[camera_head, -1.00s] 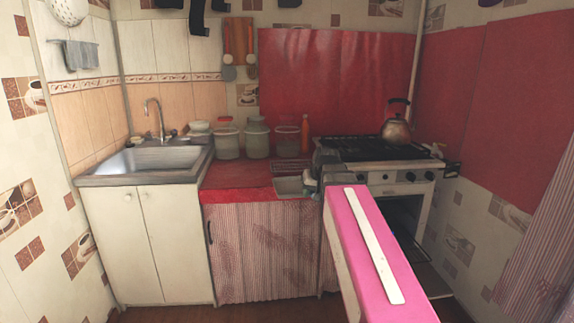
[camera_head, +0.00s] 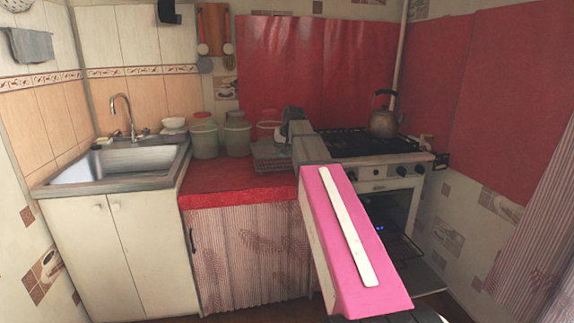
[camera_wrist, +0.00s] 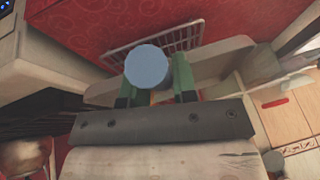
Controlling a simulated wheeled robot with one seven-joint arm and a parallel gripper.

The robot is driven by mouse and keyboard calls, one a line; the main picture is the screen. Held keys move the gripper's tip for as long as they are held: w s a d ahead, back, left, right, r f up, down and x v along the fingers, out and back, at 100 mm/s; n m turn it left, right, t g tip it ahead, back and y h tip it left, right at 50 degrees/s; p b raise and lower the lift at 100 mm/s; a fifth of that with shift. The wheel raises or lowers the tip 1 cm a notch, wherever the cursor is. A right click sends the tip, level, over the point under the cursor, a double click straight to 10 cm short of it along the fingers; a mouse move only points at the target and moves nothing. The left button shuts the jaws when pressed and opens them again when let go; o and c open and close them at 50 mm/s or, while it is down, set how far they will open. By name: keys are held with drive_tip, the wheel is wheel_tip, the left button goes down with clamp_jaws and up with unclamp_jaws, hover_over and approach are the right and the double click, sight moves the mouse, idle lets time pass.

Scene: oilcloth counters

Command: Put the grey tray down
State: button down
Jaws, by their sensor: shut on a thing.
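The grey tray (camera_head: 270,149) is at my gripper (camera_head: 290,125), over the right part of the red counter near the stove. In the wrist view my gripper (camera_wrist: 155,88) has its green fingers shut on the tray, whose pale sides (camera_wrist: 228,64) show to either side of them. A blue-grey round thing (camera_wrist: 147,66) covers the middle of the tray between the fingers; I cannot tell what it is. A wire rack (camera_wrist: 125,58) on the red cloth shows past the tray. I cannot tell whether the tray touches the rack or the counter.
The red counter (camera_head: 215,182) is bare at its front left. Several jars stand along its back, including a lidded one (camera_head: 238,139). A sink (camera_head: 125,160) is on the left. A stove (camera_head: 375,148) with a kettle (camera_head: 385,118) is on the right, beside my arm.

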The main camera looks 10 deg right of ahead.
sight(290, 155)
drive_tip(key=w+d+f, duration=0.1)
drive_tip(key=w, duration=0.1)
drive_tip(key=w+d+f, duration=0.3)
drive_tip(key=w, duration=0.1)
drive_tip(key=shift+d+f, duration=0.2)
drive_tip(key=shift+s+f, duration=0.1)
drive_tip(key=shift+f, duration=2)
drive_tip(key=c, duration=0.9)
unclamp_jaws()
drive_tip(key=v, duration=1.2)
